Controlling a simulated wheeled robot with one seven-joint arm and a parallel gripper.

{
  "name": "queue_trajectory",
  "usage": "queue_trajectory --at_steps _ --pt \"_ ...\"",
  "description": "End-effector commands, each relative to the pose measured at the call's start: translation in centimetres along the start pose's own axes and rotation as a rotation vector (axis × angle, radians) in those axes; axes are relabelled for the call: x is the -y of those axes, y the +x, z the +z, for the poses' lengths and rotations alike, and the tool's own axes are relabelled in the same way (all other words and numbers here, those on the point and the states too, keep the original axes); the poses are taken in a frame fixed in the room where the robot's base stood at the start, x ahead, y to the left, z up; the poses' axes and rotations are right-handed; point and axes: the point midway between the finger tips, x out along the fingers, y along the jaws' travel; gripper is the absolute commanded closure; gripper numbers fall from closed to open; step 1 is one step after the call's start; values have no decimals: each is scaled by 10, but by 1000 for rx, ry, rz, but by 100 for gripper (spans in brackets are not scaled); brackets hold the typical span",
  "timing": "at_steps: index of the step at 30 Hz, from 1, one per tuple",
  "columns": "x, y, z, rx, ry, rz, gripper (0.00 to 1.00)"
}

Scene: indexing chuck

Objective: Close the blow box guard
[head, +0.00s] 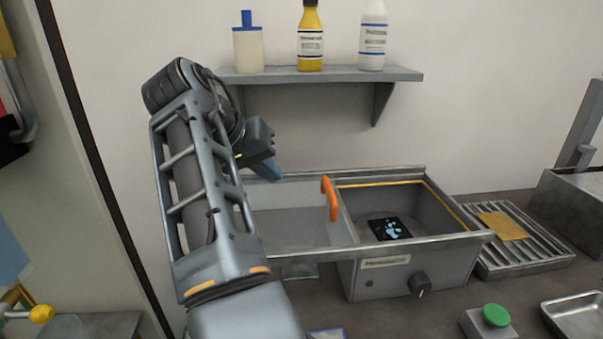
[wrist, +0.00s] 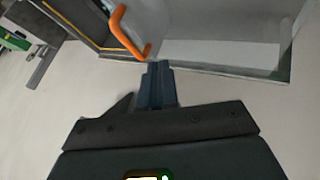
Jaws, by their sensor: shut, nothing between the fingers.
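The blow box (head: 375,278) is a grey metal box on the bench with a dark knob on its front. Its guard (head: 295,215) is a clear sliding panel in a metal frame, and it lies to the left of the box opening, leaving the opening uncovered. An orange handle (head: 330,198) stands at the guard's right edge; it also shows in the wrist view (wrist: 122,30). My gripper (head: 268,172) is shut and empty, above the back left of the guard and left of the handle. In the wrist view the fingertips (wrist: 157,70) are near the handle's lower end; contact cannot be told.
A black piece with light blue bits (head: 390,229) lies inside the box. A shelf (head: 320,75) with bottles is on the wall above. A slatted rack (head: 515,240) with a yellow cloth stands right; a green button (head: 496,315) and metal tray (head: 578,314) are in front.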

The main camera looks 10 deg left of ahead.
Motion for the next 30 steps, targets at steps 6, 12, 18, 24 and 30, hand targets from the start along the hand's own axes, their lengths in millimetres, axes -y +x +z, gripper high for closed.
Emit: queue_trajectory --at_steps 6,12,18,24,30 --pt "2 34 3 2 1 0 100" --pt "2 65 3 1 1 0 100" --pt "2 94 3 1 1 0 100" --pt "-20 105 -1 0 3 1 100" --pt "-35 110 -3 1 1 0 100"
